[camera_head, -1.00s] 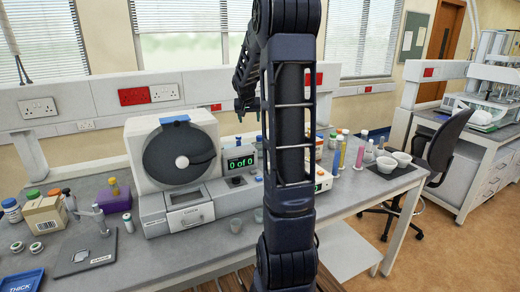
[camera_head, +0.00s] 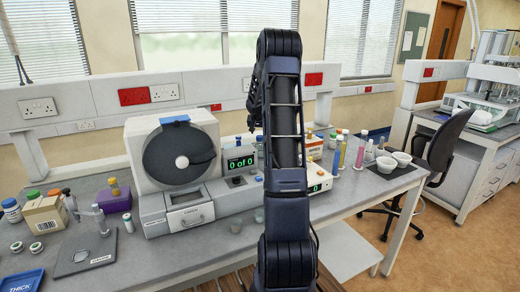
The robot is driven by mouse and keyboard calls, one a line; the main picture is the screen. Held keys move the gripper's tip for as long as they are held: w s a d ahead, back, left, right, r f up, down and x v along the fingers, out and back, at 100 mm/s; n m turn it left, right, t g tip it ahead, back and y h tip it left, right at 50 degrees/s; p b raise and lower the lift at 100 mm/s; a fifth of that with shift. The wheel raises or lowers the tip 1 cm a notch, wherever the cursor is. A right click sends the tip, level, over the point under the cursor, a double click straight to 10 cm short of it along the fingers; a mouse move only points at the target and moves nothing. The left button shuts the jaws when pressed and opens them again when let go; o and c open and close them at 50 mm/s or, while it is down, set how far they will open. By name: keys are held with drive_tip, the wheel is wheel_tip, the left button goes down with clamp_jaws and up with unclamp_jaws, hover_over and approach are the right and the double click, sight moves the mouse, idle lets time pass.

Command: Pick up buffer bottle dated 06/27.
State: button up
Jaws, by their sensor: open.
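Several bottles stand on the long grey bench, and no date can be read on any of them. A white bottle with a blue cap (camera_head: 11,211) is at the far left. Bottles with coloured caps (camera_head: 337,153) stand at the right of the bench, some partly hidden by my arm. I cannot tell which is the buffer bottle dated 06/27. My gripper (camera_head: 254,122) is raised over the back of the bench, mostly hidden behind my upright arm. It is open, and nothing shows in it.
A large white machine with a dark round drum (camera_head: 180,155) fills the bench's middle left. White bowls (camera_head: 387,164) sit at right. A dark chair (camera_head: 447,140) stands beyond.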

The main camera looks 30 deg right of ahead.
sight(260, 137)
drive_tip(key=shift+x, duration=3.95)
drive_tip(key=shift+s+a, duration=0.15)
drive_tip(key=c, duration=1.3)
